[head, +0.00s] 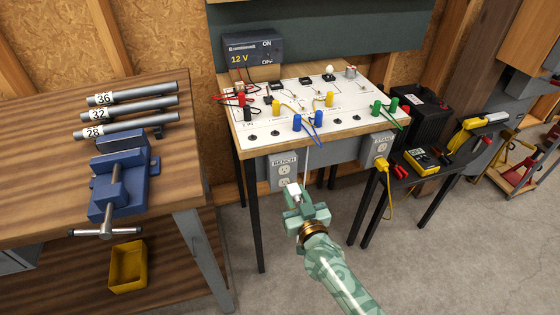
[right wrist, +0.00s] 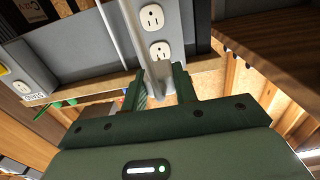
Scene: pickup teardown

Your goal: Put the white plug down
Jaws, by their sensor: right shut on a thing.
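My right gripper (head: 295,196) is shut on the white plug (head: 293,189), just in front of the grey BENCH outlet box (head: 277,171) under the board. In the right wrist view the plug (right wrist: 161,72) sits between the two fingers (right wrist: 160,90), close to the lower socket (right wrist: 160,50). The upper socket (right wrist: 152,17) is bare. I cannot tell whether the plug touches the outlet. A thin pale cord (head: 307,155) runs upward by the plug. My left gripper is not in view.
A yellow plug (head: 381,163) is in the STAND outlet at right. The white board (head: 270,125) above carries several coloured leads. A wooden bench (head: 45,190) with a blue vise (head: 120,175) stands left. A low black stand (head: 425,165) is right. The floor (head: 420,270) is clear.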

